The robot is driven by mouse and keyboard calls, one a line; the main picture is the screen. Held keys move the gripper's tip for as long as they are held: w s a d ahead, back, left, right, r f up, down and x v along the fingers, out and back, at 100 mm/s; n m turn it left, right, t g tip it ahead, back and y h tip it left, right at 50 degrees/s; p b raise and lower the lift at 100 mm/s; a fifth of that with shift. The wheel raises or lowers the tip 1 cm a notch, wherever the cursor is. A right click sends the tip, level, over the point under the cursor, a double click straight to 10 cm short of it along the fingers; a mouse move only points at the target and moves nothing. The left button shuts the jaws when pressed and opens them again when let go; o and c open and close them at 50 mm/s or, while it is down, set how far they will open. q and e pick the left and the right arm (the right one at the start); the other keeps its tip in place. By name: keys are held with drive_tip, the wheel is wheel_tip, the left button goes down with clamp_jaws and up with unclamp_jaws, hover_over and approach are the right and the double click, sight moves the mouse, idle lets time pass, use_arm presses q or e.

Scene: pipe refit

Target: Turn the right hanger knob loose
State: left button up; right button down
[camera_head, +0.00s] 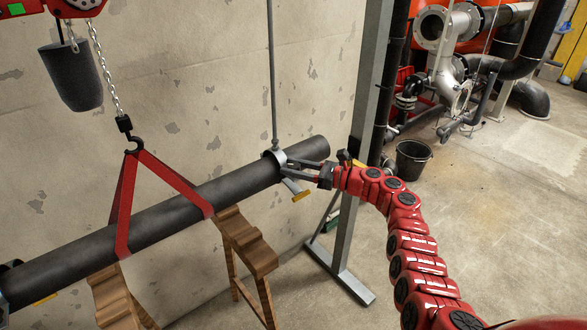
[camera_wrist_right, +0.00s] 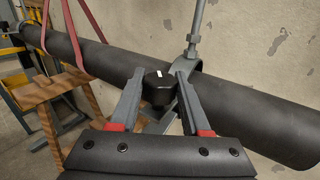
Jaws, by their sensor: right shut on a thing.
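The right hanger (camera_head: 276,156) is a grey ring clamp around the black pipe (camera_head: 180,209), hung from a thin rod. In the right wrist view the hanger (camera_wrist_right: 191,67) shows behind a black round knob (camera_wrist_right: 159,89) with a white mark on top. My right gripper (camera_head: 290,168) reaches the hanger from the right. In the right wrist view its two grey fingers (camera_wrist_right: 160,92) stand on either side of the knob, shut on it. My left gripper is not in view.
A red sling (camera_head: 124,205) on a chain hook (camera_head: 134,142) loops around the pipe. Wooden trestles (camera_head: 246,240) stand below it. A grey steel post (camera_head: 369,90) stands right behind my right gripper. A black bucket (camera_head: 412,160) is on the floor.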

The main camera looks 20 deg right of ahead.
drive_tip(key=shift+f, duration=0.1)
drive_tip(key=shift+c, duration=1.8)
unclamp_jaws()
